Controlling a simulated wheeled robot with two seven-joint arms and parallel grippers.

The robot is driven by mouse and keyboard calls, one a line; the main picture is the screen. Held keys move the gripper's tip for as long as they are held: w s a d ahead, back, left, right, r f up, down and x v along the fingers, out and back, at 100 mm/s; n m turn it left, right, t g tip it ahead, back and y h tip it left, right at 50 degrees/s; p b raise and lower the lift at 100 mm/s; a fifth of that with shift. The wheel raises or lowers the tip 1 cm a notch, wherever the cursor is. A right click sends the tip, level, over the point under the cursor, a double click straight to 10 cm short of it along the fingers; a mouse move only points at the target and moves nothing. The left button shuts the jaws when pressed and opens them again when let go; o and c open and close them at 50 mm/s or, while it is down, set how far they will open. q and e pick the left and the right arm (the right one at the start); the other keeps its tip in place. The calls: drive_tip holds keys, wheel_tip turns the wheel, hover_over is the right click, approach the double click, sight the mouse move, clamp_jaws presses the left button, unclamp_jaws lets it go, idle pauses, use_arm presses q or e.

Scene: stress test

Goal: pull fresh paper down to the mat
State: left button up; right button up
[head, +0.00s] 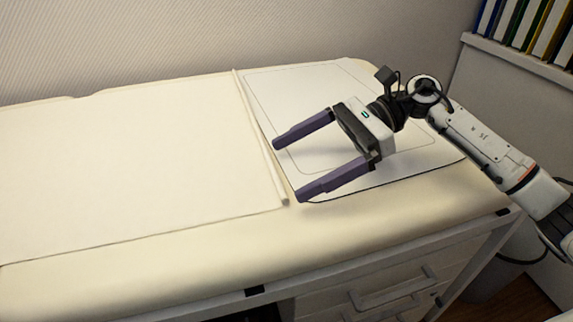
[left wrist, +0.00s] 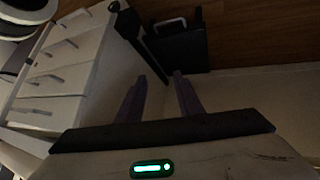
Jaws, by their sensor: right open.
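The white paper (head: 130,165) lies flat over the left and middle of the padded couch. Its right end has a thin pale bar (head: 262,140) running across the couch. The white mat (head: 395,150), with a thin rounded outline, lies to the right of the bar. My right gripper (head: 288,170) is open and empty above the mat's left part. Its purple fingers point left toward the bar; I cannot tell whether they touch anything. My left gripper (left wrist: 160,77) shows only in the left wrist view, fingers apart with nothing between them, away from the paper.
The cream couch (head: 350,222) has a bare front edge, with drawers (head: 370,290) below. A shelf of binders (head: 530,25) stands at the upper right. The left wrist view shows a white drawer unit (left wrist: 65,65), a dark case (left wrist: 180,45) and wooden floor (left wrist: 260,30).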

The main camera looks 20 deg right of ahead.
drive_tip(key=v, duration=0.7)
drive_tip(key=shift+d+p, duration=0.1)
drive_tip(key=shift+p, duration=0.3)
use_arm(q)
drive_tip(key=shift+s+a+f, duration=0.15)
drive_tip(key=shift+a, duration=0.2)
